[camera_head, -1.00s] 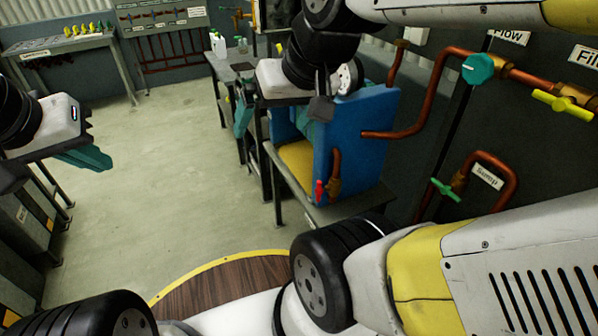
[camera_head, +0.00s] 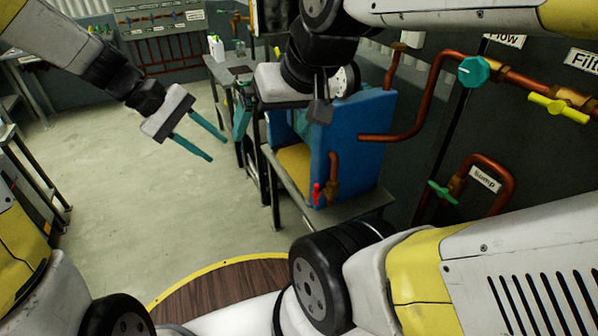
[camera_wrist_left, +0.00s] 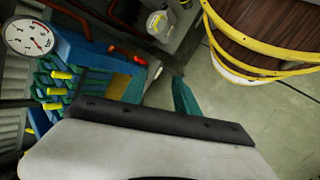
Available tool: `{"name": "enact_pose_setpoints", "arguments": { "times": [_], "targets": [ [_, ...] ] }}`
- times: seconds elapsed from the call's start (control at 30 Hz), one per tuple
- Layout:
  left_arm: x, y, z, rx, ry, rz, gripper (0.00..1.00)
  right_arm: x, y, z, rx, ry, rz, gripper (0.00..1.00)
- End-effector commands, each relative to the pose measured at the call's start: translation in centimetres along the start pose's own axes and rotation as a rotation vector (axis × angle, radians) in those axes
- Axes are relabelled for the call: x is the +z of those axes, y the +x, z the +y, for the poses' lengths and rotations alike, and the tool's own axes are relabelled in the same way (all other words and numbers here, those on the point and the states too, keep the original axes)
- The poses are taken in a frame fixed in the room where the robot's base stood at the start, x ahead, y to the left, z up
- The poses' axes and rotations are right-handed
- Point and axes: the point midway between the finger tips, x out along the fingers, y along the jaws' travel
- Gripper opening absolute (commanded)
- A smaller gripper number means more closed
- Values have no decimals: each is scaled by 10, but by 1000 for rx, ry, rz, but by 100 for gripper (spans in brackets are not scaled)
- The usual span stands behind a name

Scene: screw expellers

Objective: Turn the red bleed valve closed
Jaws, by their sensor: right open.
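The red bleed valve (camera_head: 317,194) is a small red handle on a short copper pipe, low at the front of a blue machine (camera_head: 350,150). The handle looks roughly upright. My left gripper (camera_head: 217,149) is open and empty, to the left of the valve and apart from it, over the floor. In the left wrist view, a small red part (camera_wrist_left: 158,72) shows near the blue machine (camera_wrist_left: 85,52). My right gripper (camera_head: 272,128) is open above and left of the blue machine; its teal fingers are partly hidden there.
The machine stands on a grey table (camera_head: 330,211). At the right are copper pipes with a teal knob (camera_head: 477,70), a yellow handle (camera_head: 558,109) and a green handle (camera_head: 442,191). A pressure gauge (camera_wrist_left: 29,37) shows in the left wrist view. Open floor (camera_head: 135,215) lies below my left gripper.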

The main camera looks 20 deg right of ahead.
Motion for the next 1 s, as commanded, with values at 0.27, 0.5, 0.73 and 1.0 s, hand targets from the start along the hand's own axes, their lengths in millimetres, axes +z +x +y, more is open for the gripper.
{"name": "enact_pose_setpoints", "arguments": {
  "times": [0.27,0.5,0.73,1.0],
  "targets": [
    [-48,103,31,147,-286,-295,37,0,0,0,0,0,0,100],
    [-82,198,41,281,-553,-518,37,0,0,0,0,0,0,100],
    [-106,288,33,409,-813,-693,37,0,0,0,0,0,0,100],
    [-117,340,20,490,-974,-782,37,0,0,0,0,0,0,100]
  ]
}}
